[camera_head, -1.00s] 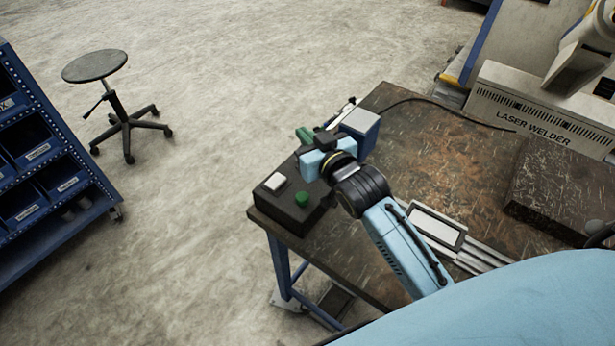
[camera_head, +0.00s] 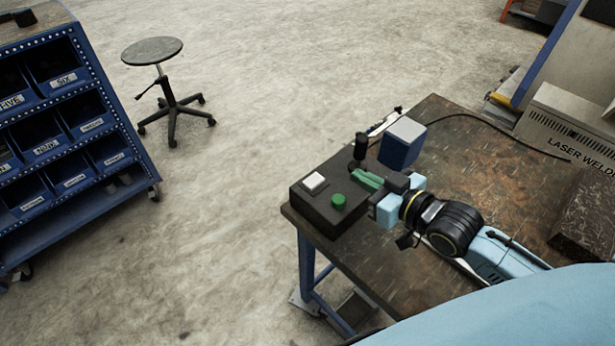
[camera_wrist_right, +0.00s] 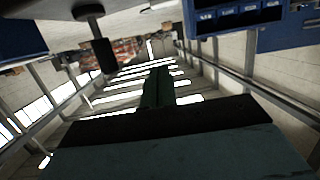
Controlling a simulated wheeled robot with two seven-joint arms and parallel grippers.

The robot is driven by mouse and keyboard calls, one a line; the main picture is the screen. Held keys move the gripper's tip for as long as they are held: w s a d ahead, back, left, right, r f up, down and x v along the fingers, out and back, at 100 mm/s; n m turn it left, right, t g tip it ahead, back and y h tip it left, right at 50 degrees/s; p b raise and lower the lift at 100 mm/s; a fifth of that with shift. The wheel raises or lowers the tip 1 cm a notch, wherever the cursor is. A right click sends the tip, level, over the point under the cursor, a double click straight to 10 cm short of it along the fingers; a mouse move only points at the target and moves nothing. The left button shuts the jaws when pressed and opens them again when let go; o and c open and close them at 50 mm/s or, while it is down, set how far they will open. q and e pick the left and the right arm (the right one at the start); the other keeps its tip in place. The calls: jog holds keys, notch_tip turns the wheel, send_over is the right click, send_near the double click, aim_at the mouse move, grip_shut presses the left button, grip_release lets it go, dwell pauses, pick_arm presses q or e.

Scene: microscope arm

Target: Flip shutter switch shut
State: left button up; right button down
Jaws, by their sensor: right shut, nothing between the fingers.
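The dark control box (camera_head: 318,208) stands at the table's near left corner. My left gripper is out of view.
A blue box with a pale top (camera_head: 402,142) stands just behind the lever, on the worn brown table (camera_head: 490,165). A black cable runs across the table's back. A laser welder (camera_head: 570,125) stands at the right. A stool (camera_head: 152,50) and blue bin rack (camera_head: 75,140) are on the left floor.

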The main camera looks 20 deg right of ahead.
jog(key=shift+s+a+f, duration=0.25)
jog(key=shift+a+f, duration=0.05)
jog(key=shift+w, duration=0.1)
jog(key=shift+w+a+f, duration=0.1)
jog(key=shift+w+a, duration=0.1)
jog(key=shift+w, duration=0.35)
jog(key=b, duration=0.1)
send_over(325, 188)
jog(key=shift+s+f, duration=0.15)
jog(key=shift+f, duration=0.35)
jog(key=shift+s+f, duration=0.15)
jog(key=shift+f, duration=0.35)
jog(key=f, duration=0.3)
jog(key=shift+w+f+b, duration=0.15)
jog(key=shift+w+b, duration=0.1)
jog(key=shift+b, duration=0.1)
jog(key=shift+f, duration=0.45)
jog(key=shift+f, duration=0.1)
